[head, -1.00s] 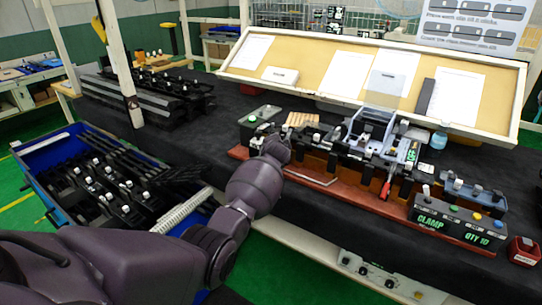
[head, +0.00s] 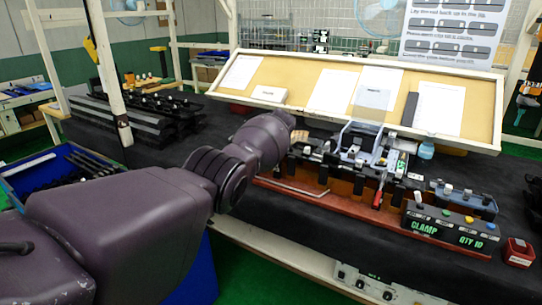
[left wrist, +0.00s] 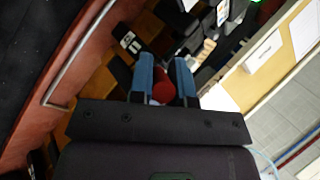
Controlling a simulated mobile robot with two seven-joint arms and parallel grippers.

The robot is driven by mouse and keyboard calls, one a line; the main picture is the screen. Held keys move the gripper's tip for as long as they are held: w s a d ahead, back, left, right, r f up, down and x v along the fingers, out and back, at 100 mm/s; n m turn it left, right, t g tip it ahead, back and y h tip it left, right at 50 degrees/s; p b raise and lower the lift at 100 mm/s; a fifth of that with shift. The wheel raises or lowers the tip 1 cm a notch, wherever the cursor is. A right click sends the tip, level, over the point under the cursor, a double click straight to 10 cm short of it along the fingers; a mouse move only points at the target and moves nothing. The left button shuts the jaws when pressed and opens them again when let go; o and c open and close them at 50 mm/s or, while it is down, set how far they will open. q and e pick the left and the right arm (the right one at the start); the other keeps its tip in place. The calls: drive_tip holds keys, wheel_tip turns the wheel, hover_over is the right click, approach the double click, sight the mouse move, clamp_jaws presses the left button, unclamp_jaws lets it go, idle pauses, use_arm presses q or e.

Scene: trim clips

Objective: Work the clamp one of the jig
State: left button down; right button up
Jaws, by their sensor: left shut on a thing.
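The jig stands on a reddish-brown base (head: 330,205) on the dark bench, with a row of black fixtures. My left arm reaches over its left end in the head view and hides that part and my fingertips. In the left wrist view my left gripper (left wrist: 163,68) has its two blue fingers closed around a red rounded piece (left wrist: 163,91), which looks like a clamp handle tip. Most of that clamp is hidden. Another red-handled lever (head: 378,198) stands upright at the jig's front, apart from my gripper. My right gripper is not in view.
A black box marked CLAMP QTY 10 (head: 440,232) with coloured buttons sits at the jig's right end. A small red box (head: 518,253) is beside it. A tilted board with papers (head: 400,97) stands behind. A blue bin (head: 35,170) is at left. A metal rod handle (head: 292,187) fronts the jig.

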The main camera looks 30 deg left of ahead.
use_arm(q)
drive_tip(key=shift+w+r+g+b, duration=0.25)
drive_tip(key=shift+w+g+b, duration=0.05)
drive_tip(key=shift+g+b, duration=0.45)
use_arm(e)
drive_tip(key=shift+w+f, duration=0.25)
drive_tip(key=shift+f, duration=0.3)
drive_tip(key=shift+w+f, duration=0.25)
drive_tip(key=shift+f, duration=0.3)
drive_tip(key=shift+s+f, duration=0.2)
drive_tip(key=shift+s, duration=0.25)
use_arm(q)
drive_tip(key=c, duration=1.1)
unclamp_jaws()
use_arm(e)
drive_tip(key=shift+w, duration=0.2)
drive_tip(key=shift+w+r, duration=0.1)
